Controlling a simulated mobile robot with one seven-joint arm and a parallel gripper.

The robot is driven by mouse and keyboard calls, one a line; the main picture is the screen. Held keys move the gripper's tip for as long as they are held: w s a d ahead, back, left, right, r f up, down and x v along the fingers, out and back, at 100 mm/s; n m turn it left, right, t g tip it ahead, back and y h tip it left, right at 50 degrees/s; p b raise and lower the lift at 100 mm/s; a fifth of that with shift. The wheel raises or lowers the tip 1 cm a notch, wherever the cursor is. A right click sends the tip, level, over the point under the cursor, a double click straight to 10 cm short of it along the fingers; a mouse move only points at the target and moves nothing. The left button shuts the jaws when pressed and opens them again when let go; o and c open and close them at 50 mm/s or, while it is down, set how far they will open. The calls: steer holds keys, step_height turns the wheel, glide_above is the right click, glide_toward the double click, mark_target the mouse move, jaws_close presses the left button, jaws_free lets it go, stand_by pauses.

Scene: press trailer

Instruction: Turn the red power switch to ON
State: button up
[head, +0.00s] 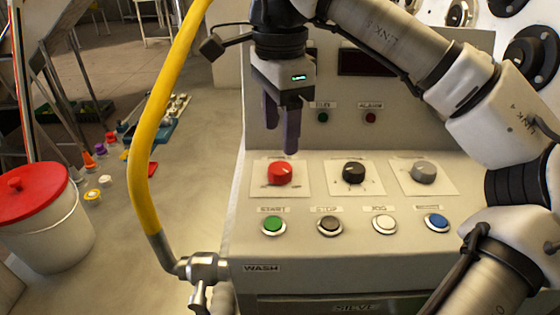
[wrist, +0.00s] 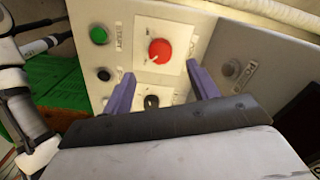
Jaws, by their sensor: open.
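The red power switch (head: 280,173) is a round red knob on a pale square plate, at the left of the row of knobs on the console's sloped panel. In the wrist view the red knob (wrist: 160,50) shows beyond and between my fingers, with a light pointer mark on it. My gripper (head: 284,148) is above and behind the knob in the head view, fingers pointing down, apart from it. In the wrist view my two purple fingers (wrist: 162,88) are spread wide with nothing between them. The plate's lettering is too small to read.
A black knob (head: 354,171) and a grey knob (head: 424,172) sit to the right. Below are green (head: 273,224), black (head: 330,225), white (head: 384,225) and blue (head: 436,222) buttons. A yellow hose (head: 148,120) arches at left, beside a red-lidded bucket (head: 42,235).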

mark_target(280, 167)
step_height(280, 167, down, 7)
steer(key=shift+f, duration=0.1)
stand_by(0.3)
steer(key=c, duration=1)
